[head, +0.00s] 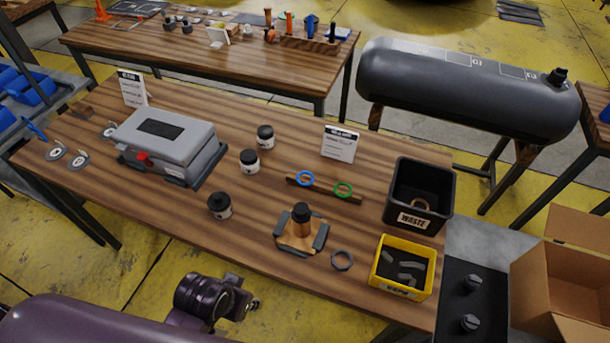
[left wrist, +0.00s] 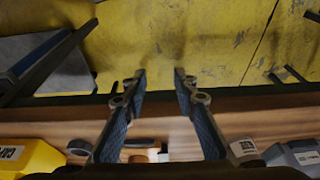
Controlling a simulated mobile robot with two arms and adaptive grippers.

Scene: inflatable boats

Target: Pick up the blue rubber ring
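The blue rubber ring (head: 304,178) rests on the left part of a narrow dark wooden strip (head: 322,190) on the near workbench, in the head view. A green ring (head: 343,190) sits at the strip's right part. My left gripper (head: 248,299) is low in the picture, off the bench's near edge and well apart from the ring. In the left wrist view its two fingers (left wrist: 158,75) stand apart with nothing gripped between their tips. I cannot make out the blue ring in that view. My right gripper is in neither view.
Around the ring stand small dark jars (head: 249,161), a valve-like fitting (head: 300,228), a hex nut (head: 342,260), a black waste bin (head: 447,203), a yellow bin (head: 375,268) and a sign card (head: 340,144). A grey case (head: 185,128) lies left. Bench surface between the jars and strip is clear.

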